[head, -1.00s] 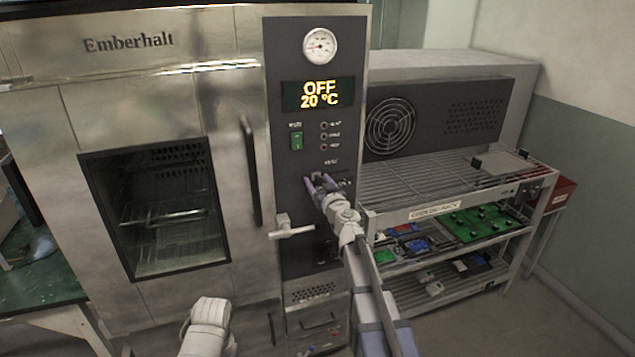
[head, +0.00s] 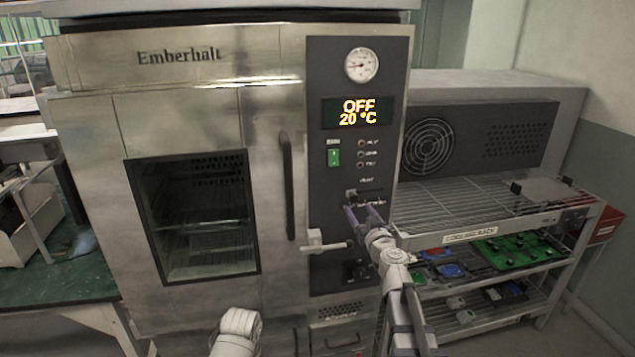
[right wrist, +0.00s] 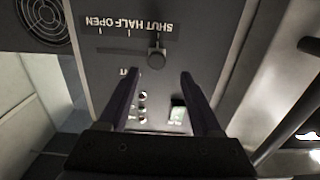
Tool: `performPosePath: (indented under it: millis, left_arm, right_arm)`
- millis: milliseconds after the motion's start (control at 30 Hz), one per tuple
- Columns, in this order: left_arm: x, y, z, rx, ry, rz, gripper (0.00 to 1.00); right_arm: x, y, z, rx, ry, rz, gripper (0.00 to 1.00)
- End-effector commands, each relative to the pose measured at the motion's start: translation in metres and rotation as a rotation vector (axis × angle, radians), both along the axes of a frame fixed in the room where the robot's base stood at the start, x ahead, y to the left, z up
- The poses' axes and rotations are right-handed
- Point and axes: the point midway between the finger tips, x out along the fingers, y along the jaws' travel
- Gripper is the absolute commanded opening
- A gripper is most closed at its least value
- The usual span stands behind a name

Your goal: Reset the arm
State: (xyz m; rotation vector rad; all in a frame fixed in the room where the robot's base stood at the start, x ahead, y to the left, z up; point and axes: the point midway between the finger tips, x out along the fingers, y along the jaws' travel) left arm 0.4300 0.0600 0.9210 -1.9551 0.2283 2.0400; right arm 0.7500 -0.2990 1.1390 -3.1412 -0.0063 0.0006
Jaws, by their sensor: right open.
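My right gripper (head: 362,214) is open and empty in front of the oven's dark control panel (head: 325,80), just below the vent slider (head: 351,194). In the right wrist view its two fingers (right wrist: 158,82) point at the panel, apart from the slider knob (right wrist: 156,57). The picture there is upside down, and the knob stands by the SHUT end of the SHUT HALF OPEN scale (right wrist: 128,25). A white link of my left arm shows at the bottom of the head view; the left gripper is not seen.
The oven door (head: 265,130) is closed, with a latch handle (head: 325,241) close below my right gripper. The display (head: 357,112) reads OFF, 20 °C. A cooling rack (head: 440,215) holding circuit boards stands right of the oven. A green-topped bench (head: 65,285) is at left.

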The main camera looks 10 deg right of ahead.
Motion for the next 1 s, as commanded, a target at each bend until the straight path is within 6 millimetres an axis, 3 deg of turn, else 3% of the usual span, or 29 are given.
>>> performPosePath:
  millis: [133, 233, 300, 400, 500, 600, 700, 933, 1000]
  left_arm:
    - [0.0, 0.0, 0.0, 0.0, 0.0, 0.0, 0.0]
    - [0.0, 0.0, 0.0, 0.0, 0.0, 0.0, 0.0]
    - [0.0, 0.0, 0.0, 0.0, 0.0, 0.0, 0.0]
    - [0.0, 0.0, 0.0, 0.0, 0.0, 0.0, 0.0]
    - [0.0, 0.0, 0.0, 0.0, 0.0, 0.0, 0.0]
    - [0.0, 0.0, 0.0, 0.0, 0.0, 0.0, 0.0]
    - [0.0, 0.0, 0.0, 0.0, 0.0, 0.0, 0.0]
    - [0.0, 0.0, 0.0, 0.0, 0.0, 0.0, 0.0]
    - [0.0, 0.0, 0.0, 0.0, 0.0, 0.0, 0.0]
  right_arm:
    - [-0.004, 0.027, -0.006, 0.002, 0.028, 0.082, 0.66]
    - [-0.016, 0.075, -0.024, 0.008, 0.112, 0.227, 0.66]
    - [-0.032, 0.113, -0.047, 0.017, 0.224, 0.342, 0.66]
    - [-0.065, 0.155, -0.089, 0.028, 0.44, 0.462, 0.66]
    - [-0.106, 0.177, -0.133, 0.034, 0.696, 0.504, 0.66]
    - [-0.149, 0.181, -0.17, 0.033, 0.948, 0.463, 0.66]
    - [-0.187, 0.171, -0.196, 0.026, 1.159, 0.363, 0.66]
    - [-0.263, 0.131, -0.219, -0.008, 1.5, 0.005, 0.66]
    - [-0.27, 0.149, -0.22, -0.055, 1.522, 0.024, 0.66]
